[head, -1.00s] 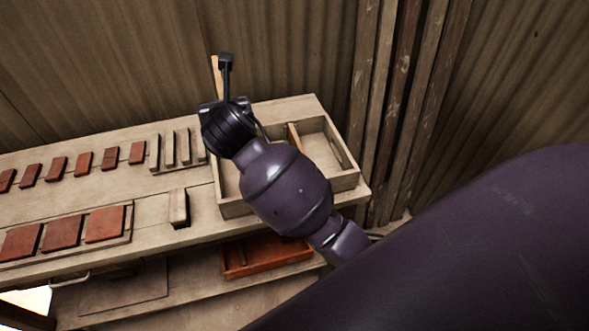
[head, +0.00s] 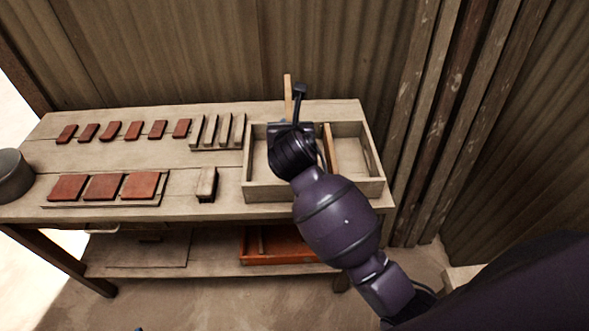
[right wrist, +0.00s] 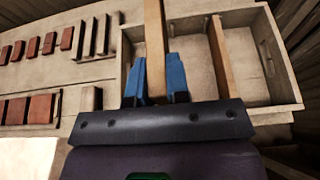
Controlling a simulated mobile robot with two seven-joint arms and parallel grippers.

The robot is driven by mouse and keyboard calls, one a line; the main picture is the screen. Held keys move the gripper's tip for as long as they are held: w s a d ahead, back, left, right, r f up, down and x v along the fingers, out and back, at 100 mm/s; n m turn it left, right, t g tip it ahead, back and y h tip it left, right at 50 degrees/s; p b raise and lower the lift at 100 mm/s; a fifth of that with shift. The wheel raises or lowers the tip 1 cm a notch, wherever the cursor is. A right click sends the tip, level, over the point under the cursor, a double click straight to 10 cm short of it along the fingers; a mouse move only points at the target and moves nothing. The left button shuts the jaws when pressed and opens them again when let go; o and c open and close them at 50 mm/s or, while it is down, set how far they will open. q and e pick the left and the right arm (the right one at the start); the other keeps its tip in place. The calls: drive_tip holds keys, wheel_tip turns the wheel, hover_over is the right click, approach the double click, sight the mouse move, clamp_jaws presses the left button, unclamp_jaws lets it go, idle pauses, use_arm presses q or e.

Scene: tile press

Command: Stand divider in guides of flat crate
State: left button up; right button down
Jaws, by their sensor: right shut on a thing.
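My right gripper (head: 287,124) is above the left part of the flat crate (head: 310,192), which stands at the right end of the bench. It is shut on a pale wooden divider (head: 288,92). In the right wrist view the blue fingers (right wrist: 157,80) press on both sides of the divider (right wrist: 154,35), which points away from the gripper. The lower part of the divider is hidden in the head view. Another wooden divider (head: 331,148) stands across the crate, right of the gripper; it also shows in the right wrist view (right wrist: 221,65).
Left of the crate are several pale upright slats (head: 217,131), a small block (head: 206,184) and rows of red tiles (head: 103,187). A red tray (head: 285,257) lies on the lower shelf. A grey bucket (head: 12,175) is at far left. Corrugated walls stand behind and right.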

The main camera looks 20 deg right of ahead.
wheel_tip(320, 180, down, 14)
drive_tip(key=shift+f+b, duration=0.15)
drive_tip(key=shift+b, duration=0.9)
drive_tip(key=shift+s+f, duration=0.1)
drive_tip(key=shift+f, duration=0.25)
